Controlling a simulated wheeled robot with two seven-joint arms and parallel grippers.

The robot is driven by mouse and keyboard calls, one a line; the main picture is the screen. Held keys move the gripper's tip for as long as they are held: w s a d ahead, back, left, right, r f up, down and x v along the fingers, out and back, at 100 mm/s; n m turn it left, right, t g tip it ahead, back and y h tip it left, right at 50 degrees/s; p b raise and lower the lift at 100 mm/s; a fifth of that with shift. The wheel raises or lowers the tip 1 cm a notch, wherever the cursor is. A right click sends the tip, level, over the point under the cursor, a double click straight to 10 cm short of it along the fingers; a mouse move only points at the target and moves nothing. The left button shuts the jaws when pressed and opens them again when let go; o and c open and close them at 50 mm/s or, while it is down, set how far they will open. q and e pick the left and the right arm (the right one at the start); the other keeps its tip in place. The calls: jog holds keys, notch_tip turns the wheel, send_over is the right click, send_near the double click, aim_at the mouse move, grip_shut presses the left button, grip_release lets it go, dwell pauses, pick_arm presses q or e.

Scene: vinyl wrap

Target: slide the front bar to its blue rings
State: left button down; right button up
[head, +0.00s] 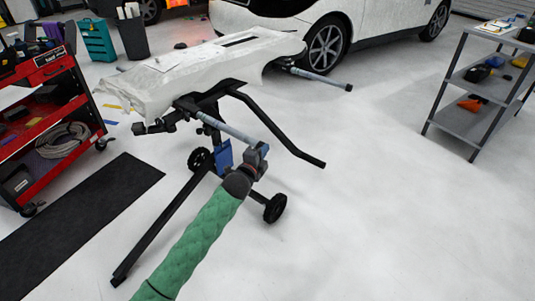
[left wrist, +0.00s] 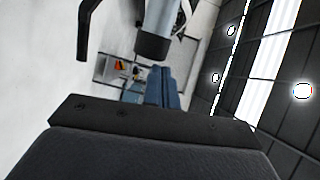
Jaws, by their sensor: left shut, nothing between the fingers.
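The front bar (head: 226,132) is a grey-blue tube on the near side of a black wheeled stand (head: 205,105), sloping down to the right towards my left gripper. In the left wrist view the bar (left wrist: 158,20) ends in a black cap (left wrist: 152,47). My left gripper (head: 261,150), on the green-sleeved arm, is at the bar's near end in the head view. Its blue fingers (left wrist: 165,86) are shut and empty, just beyond the cap in the wrist picture; I cannot tell whether they touch it. I cannot make out blue rings. My right gripper is not in view.
A white-covered panel (head: 215,60) lies on the stand. Another bar (head: 320,78) sticks out at its far right. A bent black arm (head: 285,135) and wheel (head: 275,208) are near my gripper. A red cart (head: 50,130) and grey shelf (head: 468,120) flank open floor.

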aim_at(238, 138)
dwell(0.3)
pick_arm(q)
jog(key=w+a, duration=0.2)
jog(key=a, duration=0.1)
jog(key=w+a+p, duration=0.1)
jog(key=w+a, duration=0.2)
jog(key=w+a+p, duration=0.1)
jog(key=w+a, duration=0.1)
jog(key=a, duration=0.1)
jog(key=shift+w+a, duration=0.25)
jog(key=shift+a, duration=0.05)
jog(key=shift+p, duration=0.35)
